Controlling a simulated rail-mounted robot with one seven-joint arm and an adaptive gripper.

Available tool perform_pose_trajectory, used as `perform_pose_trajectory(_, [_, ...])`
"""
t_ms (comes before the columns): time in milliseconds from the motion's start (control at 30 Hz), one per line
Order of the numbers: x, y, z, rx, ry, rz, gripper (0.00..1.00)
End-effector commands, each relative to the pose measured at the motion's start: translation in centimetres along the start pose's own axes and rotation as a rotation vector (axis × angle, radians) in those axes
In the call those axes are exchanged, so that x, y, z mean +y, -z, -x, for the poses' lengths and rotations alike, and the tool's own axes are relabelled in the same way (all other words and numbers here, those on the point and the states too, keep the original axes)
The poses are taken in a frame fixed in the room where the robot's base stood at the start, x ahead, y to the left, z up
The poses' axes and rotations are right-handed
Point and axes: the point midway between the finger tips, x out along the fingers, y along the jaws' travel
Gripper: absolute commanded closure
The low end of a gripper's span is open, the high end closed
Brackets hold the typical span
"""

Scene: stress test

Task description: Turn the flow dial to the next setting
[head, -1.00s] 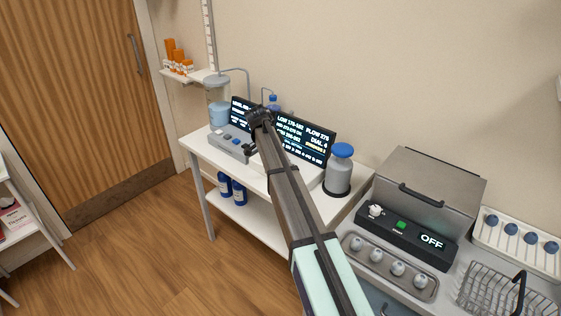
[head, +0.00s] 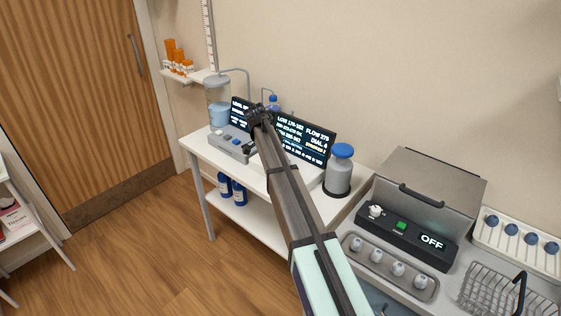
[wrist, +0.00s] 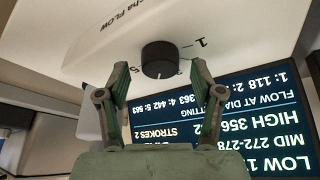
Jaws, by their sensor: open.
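The flow dial (wrist: 160,59) is a black ribbed knob on a white housing (wrist: 225,22) in the wrist view. Numbers are printed around it, and the lettering, which includes "FLOW", appears upside down. My gripper (wrist: 160,72) is open, with one finger on each side just short of the knob; I cannot tell if either finger touches it. In the head view my gripper (head: 258,113) is in front of the dark display (head: 308,139), which reads "DIAL 4". The arm hides the dial there. The display also shows upside down in the wrist view (wrist: 255,120).
A grey control box (head: 232,146) and a clear tank with blue liquid (head: 219,112) stand left of my gripper. A blue-capped grey bottle (head: 339,172) stands right of the display. A black panel reading "OFF" (head: 408,236) is at the front right.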

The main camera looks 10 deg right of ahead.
Motion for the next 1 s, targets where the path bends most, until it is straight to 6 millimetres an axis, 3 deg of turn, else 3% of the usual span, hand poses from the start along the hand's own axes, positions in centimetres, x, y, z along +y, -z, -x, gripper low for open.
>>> perform_pose_trajectory(500, [-0.1, 0.0, 9.0, 0.0, 0.002, 0.0, 0.33])
perform_pose_trajectory(700, [0.0, 0.0, 10.8, 0.0, 0.0, 0.0, 0.33])
perform_pose_trajectory(1000, [0.1, 0.0, 11.1, 0.0, -0.001, 0.0, 0.33])
